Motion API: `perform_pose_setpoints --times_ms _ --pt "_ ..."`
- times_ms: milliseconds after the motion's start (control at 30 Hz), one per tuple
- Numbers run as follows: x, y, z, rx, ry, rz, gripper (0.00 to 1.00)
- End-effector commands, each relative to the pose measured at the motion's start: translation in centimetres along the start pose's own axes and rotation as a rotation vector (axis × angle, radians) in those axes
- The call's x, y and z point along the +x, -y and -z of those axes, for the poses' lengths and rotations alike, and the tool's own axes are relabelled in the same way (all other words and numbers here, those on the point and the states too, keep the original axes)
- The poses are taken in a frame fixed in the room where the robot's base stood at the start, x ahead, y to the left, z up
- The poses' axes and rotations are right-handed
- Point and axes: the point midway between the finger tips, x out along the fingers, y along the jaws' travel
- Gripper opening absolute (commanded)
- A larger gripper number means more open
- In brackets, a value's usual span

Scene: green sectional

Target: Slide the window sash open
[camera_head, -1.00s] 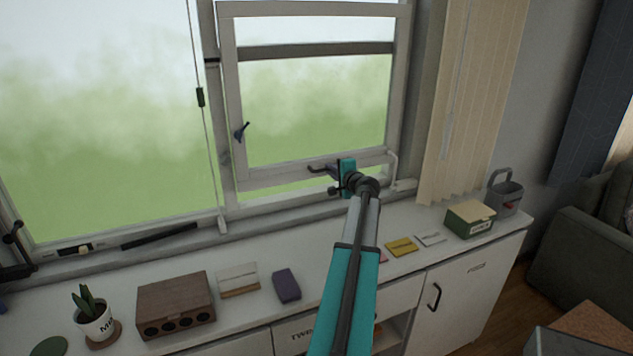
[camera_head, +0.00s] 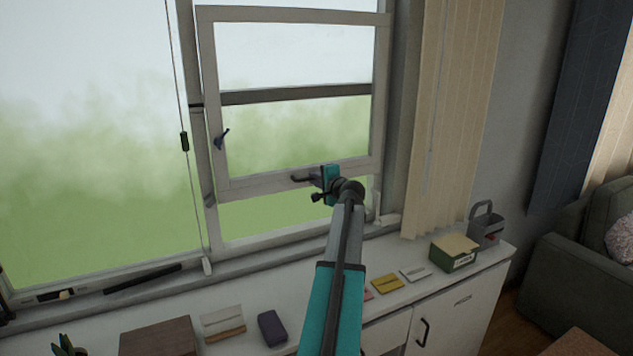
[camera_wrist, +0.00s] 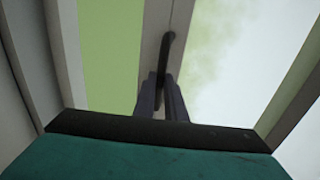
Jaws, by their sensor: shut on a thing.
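The window sash (camera_head: 262,186) is a light grey frame, raised above the sill with an open gap (camera_head: 290,211) showing green below its bottom rail. A dark handle (camera_head: 303,179) sits on that bottom rail. My gripper (camera_head: 316,180) is at the rail and shut on the handle. In the wrist view, the two dark fingers of my gripper (camera_wrist: 161,98) close around the dark handle bar (camera_wrist: 166,55), with the pale rail (camera_wrist: 155,25) behind it. The exact contact is partly hidden by the fingers.
A white counter (camera_head: 240,298) below holds a brown box (camera_head: 158,338), a purple block (camera_head: 272,328), a green box (camera_head: 454,254) and a grey caddy (camera_head: 487,225). Beige blinds (camera_head: 455,120) hang at right.

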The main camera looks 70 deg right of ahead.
Motion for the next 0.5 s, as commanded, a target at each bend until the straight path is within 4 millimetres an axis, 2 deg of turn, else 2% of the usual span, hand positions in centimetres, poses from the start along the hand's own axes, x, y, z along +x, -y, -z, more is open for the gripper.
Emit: perform_pose_setpoints --times_ms 33,100,133,500 --pt "0.04 0.15 -0.03 0.001 0.001 0.002 0.16" --pt "0.03 0.11 -0.01 0.001 0.001 0.002 0.28" --pt "0.03 0.09 -0.01 0.001 0.001 0.001 0.29" --pt "-0.21 -0.09 0.06 0.001 0.000 0.000 0.29"
